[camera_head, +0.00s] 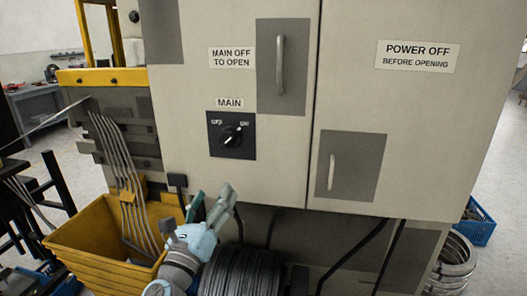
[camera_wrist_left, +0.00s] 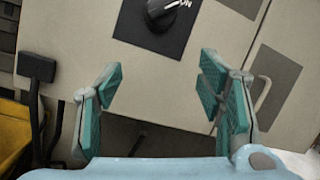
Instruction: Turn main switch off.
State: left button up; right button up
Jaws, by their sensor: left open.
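The main switch (camera_head: 231,136) is a black rotary knob on a black square plate, on the cabinet's left door under a "MAIN" label (camera_head: 230,103). Its white pointer line points up and right, at the ON mark. In the left wrist view the knob (camera_wrist_left: 160,12) is at the top edge, partly cut off, with "ON" beside it. My left gripper (camera_head: 211,204) is below the switch in the head view, apart from it. Its teal-padded fingers (camera_wrist_left: 166,92) are spread wide with nothing between them. My right gripper is not in view.
The grey cabinet (camera_head: 275,160) has a door handle (camera_head: 280,65) above right of the switch and another handle (camera_head: 332,172) on the right door. A yellow bin (camera_head: 95,240) stands left of my left gripper. A dark wire coil (camera_head: 243,275) is just right of it.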

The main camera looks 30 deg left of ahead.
aim_at(225, 145)
pick_arm(q)
jog(key=w+a+r+m, duration=0.1)
jog(key=w+r, duration=0.1)
jog(key=w, duration=0.1)
jog(key=w+a+r+m+p, duration=0.1)
jog(key=w+r, duration=0.2)
jog(key=w, duration=0.1)
jog(key=w+a+r+m+y+p, duration=0.1)
jog(key=w+a+r, duration=0.1)
jog(key=w+r, duration=0.1)
jog(key=shift+w+a+r+m, duration=0.15)
jog(key=shift+w+m, duration=0.15)
jog(key=shift+w, duration=0.35)
jog(key=c, duration=1.1)
